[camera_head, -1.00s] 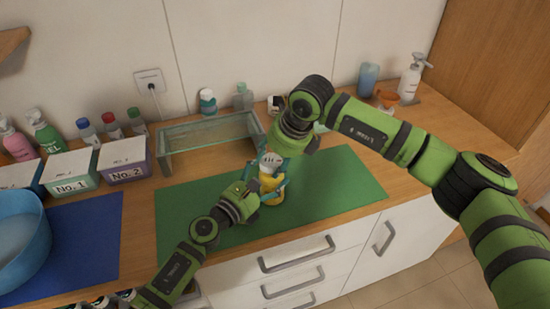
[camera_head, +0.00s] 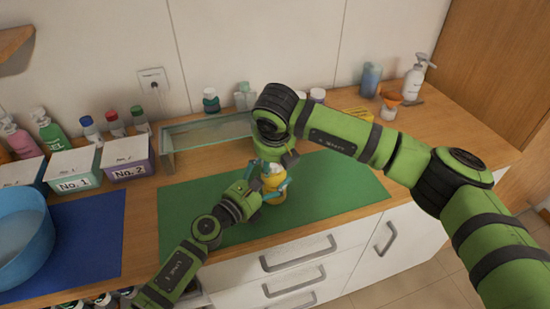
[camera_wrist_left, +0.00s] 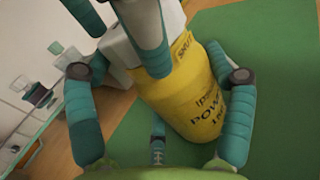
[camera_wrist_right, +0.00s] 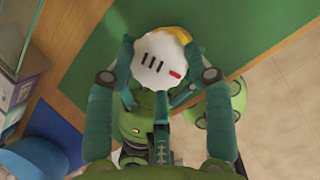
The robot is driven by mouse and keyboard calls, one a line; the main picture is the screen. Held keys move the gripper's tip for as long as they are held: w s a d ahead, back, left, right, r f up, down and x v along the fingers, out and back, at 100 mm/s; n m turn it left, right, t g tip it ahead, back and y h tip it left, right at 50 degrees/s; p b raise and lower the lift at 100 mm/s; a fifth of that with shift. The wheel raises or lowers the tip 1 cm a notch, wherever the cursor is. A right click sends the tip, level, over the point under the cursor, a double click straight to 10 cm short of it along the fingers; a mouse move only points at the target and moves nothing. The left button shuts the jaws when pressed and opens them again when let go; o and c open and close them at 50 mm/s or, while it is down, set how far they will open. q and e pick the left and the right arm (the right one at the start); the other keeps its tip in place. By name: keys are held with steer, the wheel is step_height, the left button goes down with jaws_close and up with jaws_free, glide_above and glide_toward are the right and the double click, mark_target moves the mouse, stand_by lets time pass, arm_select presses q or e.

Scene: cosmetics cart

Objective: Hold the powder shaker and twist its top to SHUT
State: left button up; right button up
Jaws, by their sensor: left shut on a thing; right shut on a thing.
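The powder shaker (camera_head: 274,181) has a yellow body and a white top, and stands upright over the green mat (camera_head: 330,190). In the left wrist view its yellow body (camera_wrist_left: 190,105) shows black lettering, with "SHUT" near the upper rim. My left gripper (camera_head: 270,190) is shut around the body from the left. My right gripper (camera_head: 273,163) reaches down from above and is shut on the top. In the right wrist view the white top (camera_wrist_right: 158,60), with dark slots and a red mark, sits between the fingers.
A glass-sided rack (camera_head: 207,135) stands behind the mat. Boxes No. 1 (camera_head: 73,170) and No. 2 (camera_head: 127,157), a blue basin (camera_head: 22,237) and a blue mat (camera_head: 90,235) are at the left. Bottles line the wall. The mat's right part is clear.

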arm_select(q)
steer(key=shift+d+r, duration=0.15)
steer(key=shift+r, duration=0.05)
arm_select(e)
steer(key=shift+f+m+h, duration=0.2)
steer(key=shift+m+h, duration=0.25)
steer(key=shift+m, duration=0.5)
steer(key=shift+f+m+h, duration=0.2)
steer(key=shift+m+h, duration=0.25)
steer(key=shift+m, duration=0.5)
steer(key=o, duration=1.2)
arm_select(q)
steer(key=shift+w+f, duration=0.1)
arm_select(e)
steer(key=shift+w, duration=0.15)
steer(key=shift+a+r, duration=0.1)
steer(key=shift+r, duration=0.05)
steer(key=shift+s+a+r, duration=0.1)
steer(key=shift+s+r, duration=0.1)
steer(key=shift+r, duration=0.2)
arm_select(q)
steer(key=shift+f, duration=0.1)
arm_select(e)
steer(key=v, duration=1.1)
steer(key=shift+w+r, duration=0.1)
